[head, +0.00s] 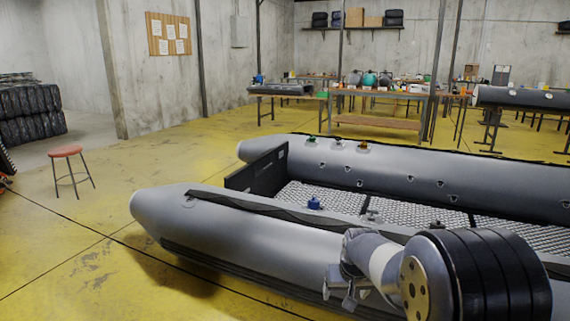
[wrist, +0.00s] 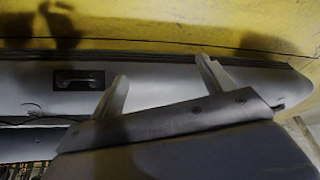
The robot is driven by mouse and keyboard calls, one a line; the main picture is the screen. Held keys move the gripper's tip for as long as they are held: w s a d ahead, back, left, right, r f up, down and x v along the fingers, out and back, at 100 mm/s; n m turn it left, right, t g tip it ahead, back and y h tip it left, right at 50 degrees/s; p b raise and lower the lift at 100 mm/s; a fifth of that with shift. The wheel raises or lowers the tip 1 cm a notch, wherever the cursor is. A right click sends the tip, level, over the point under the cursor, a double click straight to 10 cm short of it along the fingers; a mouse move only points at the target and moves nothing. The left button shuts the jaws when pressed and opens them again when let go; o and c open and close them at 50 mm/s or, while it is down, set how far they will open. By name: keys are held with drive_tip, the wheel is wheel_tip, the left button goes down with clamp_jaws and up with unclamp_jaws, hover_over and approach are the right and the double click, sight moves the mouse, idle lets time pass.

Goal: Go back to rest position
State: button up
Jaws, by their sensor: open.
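My gripper (head: 343,290) is at the lower middle of the head view, beside the near tube of the grey inflatable boat (head: 235,222). In the wrist view my gripper (wrist: 162,77) shows two fingers spread apart with nothing between them. Behind them is the boat's grey tube (wrist: 150,80) with a dark handle patch (wrist: 79,79). The gap between the fingers and the tube cannot be told. My arm hides part of the near tube and the boat's floor in the head view.
A red stool (head: 66,151) stands left on open yellow floor (head: 95,215). Workbenches (head: 375,122) stand behind the boat.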

drive_tip(key=s+r+g+p, duration=0.1)
drive_tip(key=s+r+p, duration=0.1)
drive_tip(key=s, duration=1.2)
drive_tip(key=s+a+r+g+p, duration=0.1)
drive_tip(key=s+r+g+p, duration=0.1)
drive_tip(key=s, duration=1.3)
drive_tip(key=shift+a, duration=0.15)
drive_tip(key=shift+p, duration=0.3)
